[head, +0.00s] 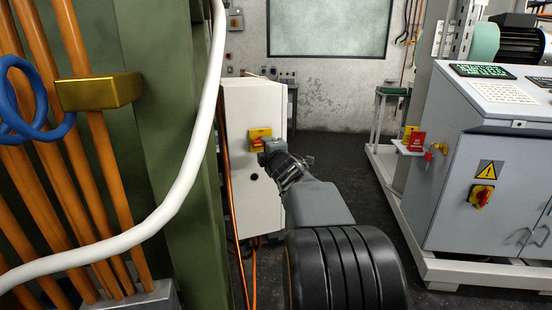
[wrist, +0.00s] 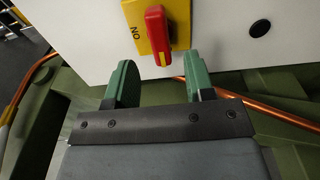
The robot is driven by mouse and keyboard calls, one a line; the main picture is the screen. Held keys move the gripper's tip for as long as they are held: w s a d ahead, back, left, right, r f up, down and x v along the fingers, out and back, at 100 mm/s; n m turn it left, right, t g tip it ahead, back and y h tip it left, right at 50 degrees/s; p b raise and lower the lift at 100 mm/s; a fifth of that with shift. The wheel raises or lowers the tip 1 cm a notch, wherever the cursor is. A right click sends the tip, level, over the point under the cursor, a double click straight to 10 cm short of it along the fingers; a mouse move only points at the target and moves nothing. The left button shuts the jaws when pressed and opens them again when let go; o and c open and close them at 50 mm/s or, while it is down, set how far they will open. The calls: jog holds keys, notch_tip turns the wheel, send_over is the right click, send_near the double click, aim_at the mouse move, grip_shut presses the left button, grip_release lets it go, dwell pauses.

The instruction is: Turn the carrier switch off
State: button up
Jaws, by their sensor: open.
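The carrier switch is a red handle (wrist: 157,35) on a yellow plate (wrist: 180,22), mounted on a white cabinet (wrist: 230,45). In the wrist view the handle stands nearly upright, and the word ON shows upside down to its left. In the head view the yellow plate (head: 259,133) is on the cabinet front, with my arm partly in front of it. My gripper (wrist: 160,78) is open and empty. Its two green fingers stand on either side of the handle's line, just below it in the wrist view. I cannot tell whether they touch anything.
A green column (head: 150,110) with orange pipes and a white hose (head: 200,150) stands close on the left. A grey control cabinet (head: 485,190) with its own red-and-yellow switch (head: 482,196) stands on the right. Dark floor (head: 345,160) is clear between.

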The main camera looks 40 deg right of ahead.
jog(key=p+v, duration=0.1)
jog(key=v, duration=0.8)
dwell(0.4)
